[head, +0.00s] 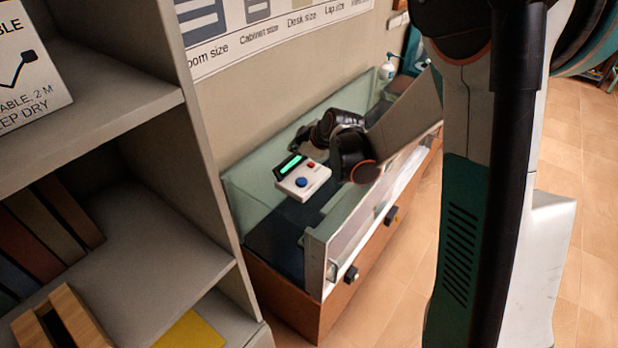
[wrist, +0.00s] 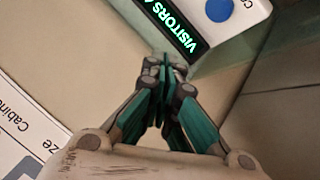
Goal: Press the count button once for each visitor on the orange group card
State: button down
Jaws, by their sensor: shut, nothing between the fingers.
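The white counter device (head: 312,178) sits in the glass-sided case, with a lit green display (head: 290,165), a blue button (head: 301,182) and a red button (head: 310,164). In the wrist view the display (wrist: 178,25) reads "VISITORS", with the figure after it cut off by the frame edge. The blue button (wrist: 220,10) shows beside it with a cut-off label starting with "C". My gripper (wrist: 163,62) is shut and empty, its tips by the display's edge and apart from the blue button. Contact cannot be told. I see no orange group card.
The case's clear front panel (head: 318,262) stands on a wooden base with dark knobs. A grey shelf unit (head: 150,190) fills the left. A wall poster (head: 270,30) hangs behind. A pump bottle (head: 388,67) stands beyond the case. Floor at right is open.

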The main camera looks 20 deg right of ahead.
dwell(0.3)
jog(key=b, duration=0.6)
send_over(300, 182)
notch_tip(300, 182, down, 8)
jog(key=shift+f, duration=0.45)
jog(key=shift+f+b, duration=0.1)
jog(key=shift+b, duration=0.2)
dwell(0.7)
jog(key=shift+f+b, duration=0.3)
jog(key=shift+b, duration=0.1)
jog(key=shift+f+b, duration=0.4)
jog(key=shift+b, duration=0.05)
dwell(0.6)
jog(key=shift+r, duration=0.15)
jog(key=shift+r+p, duration=0.5)
jog(key=shift+r, duration=0.25)
